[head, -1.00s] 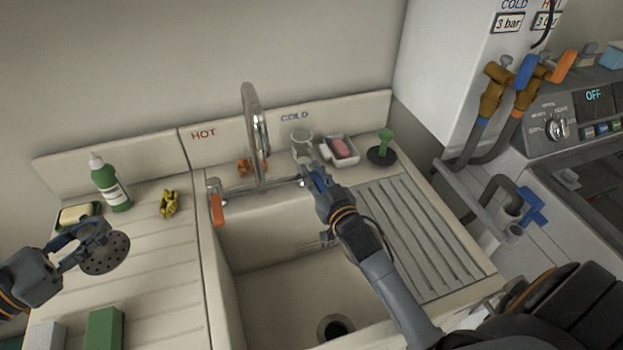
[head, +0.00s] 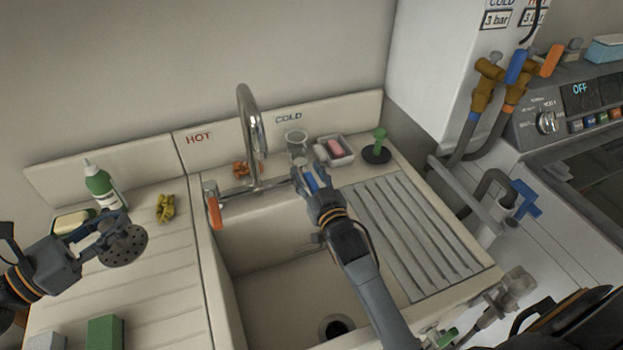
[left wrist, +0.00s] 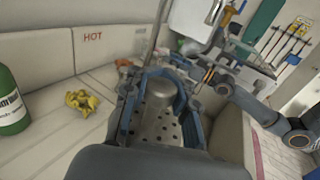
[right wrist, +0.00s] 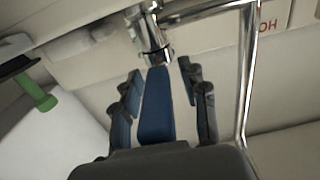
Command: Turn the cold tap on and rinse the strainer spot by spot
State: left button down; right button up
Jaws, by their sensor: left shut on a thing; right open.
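My left gripper (head: 112,234) is shut on the round, perforated metal strainer (head: 127,252) and holds it over the left drainboard. In the left wrist view the strainer's central knob (left wrist: 160,92) is between the fingers. My right gripper (head: 309,178) is open at the cold tap, right of the tall chrome spout (head: 249,120). In the right wrist view the blue cold lever (right wrist: 155,108) lies between its fingers; contact is unclear. The hot tap's orange lever (head: 214,212) is left of the spout. I see no water stream from the spout.
The sink basin (head: 285,290) is empty around its drain (head: 337,327). A green bottle (head: 102,187), yellow crumpled cloth (head: 166,208) and green block (head: 105,332) stand on the left.

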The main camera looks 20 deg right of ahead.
jog(key=s, duration=1.2)
jog(key=shift+a, duration=0.25)
